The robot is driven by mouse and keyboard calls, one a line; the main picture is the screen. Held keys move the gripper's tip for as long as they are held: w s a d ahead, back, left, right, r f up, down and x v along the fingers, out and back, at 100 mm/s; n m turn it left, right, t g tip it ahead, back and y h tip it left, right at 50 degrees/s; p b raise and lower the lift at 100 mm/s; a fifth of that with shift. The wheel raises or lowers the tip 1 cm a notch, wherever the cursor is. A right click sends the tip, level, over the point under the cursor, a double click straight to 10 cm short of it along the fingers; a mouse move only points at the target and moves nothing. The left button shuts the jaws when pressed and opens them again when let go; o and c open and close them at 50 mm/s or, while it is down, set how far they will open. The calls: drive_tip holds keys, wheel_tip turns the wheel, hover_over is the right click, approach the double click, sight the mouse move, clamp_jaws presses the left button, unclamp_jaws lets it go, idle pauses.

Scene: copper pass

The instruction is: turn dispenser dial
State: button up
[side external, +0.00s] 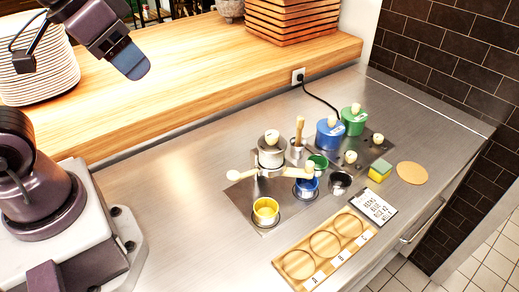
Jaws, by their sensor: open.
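My gripper (130,62) is open and empty at the top left, high above the counter and well away from the dispensers. A blue canister (329,136) and a green canister (353,120) stand at the back right, each with a cream knob on top. Small cream knobs (350,157) sit on the dark plate in front of them. A grey canister (271,157) with a cream knob stands to their left, beside metal arms ending in cream knobs (234,175). Which knob is the dispenser dial is unclear.
Yellow (266,211), blue (306,187) and green (318,164) cups stand around the metal arms. A wooden board (297,248) marked A, B, C lies in front, beside a lettered card (373,206). A sponge (380,171) lies right. The steel counter's left middle is clear.

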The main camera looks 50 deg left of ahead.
drive_tip(key=m+g, duration=0.5)
drive_tip(key=g, duration=0.1)
approach(272, 133)
wheel_tip(272, 133, down, 10)
drive_tip(key=shift+s+r, duration=0.15)
drive_tip(key=c, duration=0.9)
